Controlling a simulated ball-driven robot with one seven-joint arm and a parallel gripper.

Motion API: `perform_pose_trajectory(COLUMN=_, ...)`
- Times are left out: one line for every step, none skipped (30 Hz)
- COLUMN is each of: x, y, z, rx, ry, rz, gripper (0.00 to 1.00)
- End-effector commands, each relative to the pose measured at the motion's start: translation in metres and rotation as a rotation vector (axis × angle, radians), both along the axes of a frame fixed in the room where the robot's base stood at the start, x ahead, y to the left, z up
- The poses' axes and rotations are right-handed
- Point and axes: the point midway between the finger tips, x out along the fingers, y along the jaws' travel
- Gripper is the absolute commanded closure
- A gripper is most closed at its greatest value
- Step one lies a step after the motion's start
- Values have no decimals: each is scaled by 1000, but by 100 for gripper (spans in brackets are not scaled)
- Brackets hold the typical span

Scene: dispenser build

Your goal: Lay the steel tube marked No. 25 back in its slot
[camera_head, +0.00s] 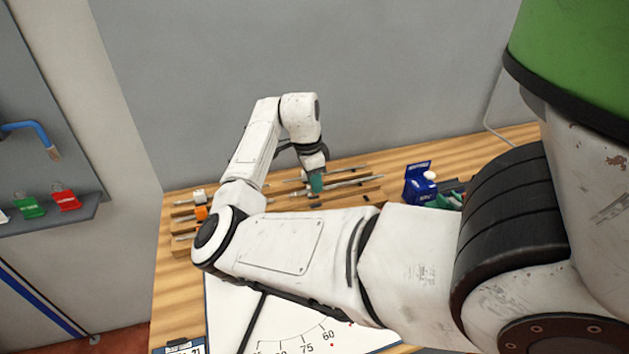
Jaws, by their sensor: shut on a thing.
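My gripper (316,187), with greenish fingertips, points down over the wooden rack (371,197) at the back of the bench. It is shut on a thin grey steel tube (352,182) that runs sideways through the fingers, at or just above the rack. Its number cannot be read, and I cannot tell whether it touches a slot. Another thin tube (348,170) lies behind it. My arm hides the front and middle of the rack.
A blue box (419,184) stands right of the rack, with green and dark items beside it. An orange piece (201,213) is at the rack's left end. A white sheet with an angle scale (300,335) lies in front. The grey wall (400,100) rises close behind.

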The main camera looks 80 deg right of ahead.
Motion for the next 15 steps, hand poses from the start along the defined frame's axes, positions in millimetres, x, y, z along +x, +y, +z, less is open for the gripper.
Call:
perform_pose_trajectory(x=1, y=0, z=0, rx=0, ry=0, rz=1, gripper=100)
perform_pose_trajectory(x=1, y=0, z=0, rx=0, ry=0, rz=1, gripper=100)
perform_pose_trajectory(x=1, y=0, z=0, rx=0, ry=0, rz=1, gripper=100)
perform_pose_trajectory(x=1, y=0, z=-1, rx=0, ry=0, rz=1, gripper=100)
perform_pose_trajectory(x=1, y=0, z=-2, rx=0, ry=0, rz=1, gripper=100)
perform_pose_trajectory(x=1, y=0, z=-3, rx=0, ry=0, rz=1, gripper=100)
perform_pose_trajectory(x=0, y=0, z=-4, rx=0, ry=0, rz=1, gripper=100)
perform_pose_trajectory(x=0, y=0, z=-5, rx=0, ry=0, rz=1, gripper=100)
perform_pose_trajectory(x=0, y=0, z=-7, rx=0, ry=0, rz=1, gripper=100)
perform_pose_trajectory(x=0, y=0, z=-9, rx=0, ry=0, rz=1, gripper=100)
perform_pose_trajectory(x=0, y=0, z=-11, rx=0, ry=0, rz=1, gripper=100)
perform_pose_trajectory(x=0, y=0, z=-14, rx=0, ry=0, rz=1, gripper=100)
perform_pose_trajectory(x=0, y=0, z=-16, rx=0, ry=0, rz=1, gripper=100)
perform_pose_trajectory(x=0, y=0, z=-18, rx=0, ry=0, rz=1, gripper=100)
perform_pose_trajectory(x=0, y=0, z=-22, rx=0, ry=0, rz=1, gripper=100)
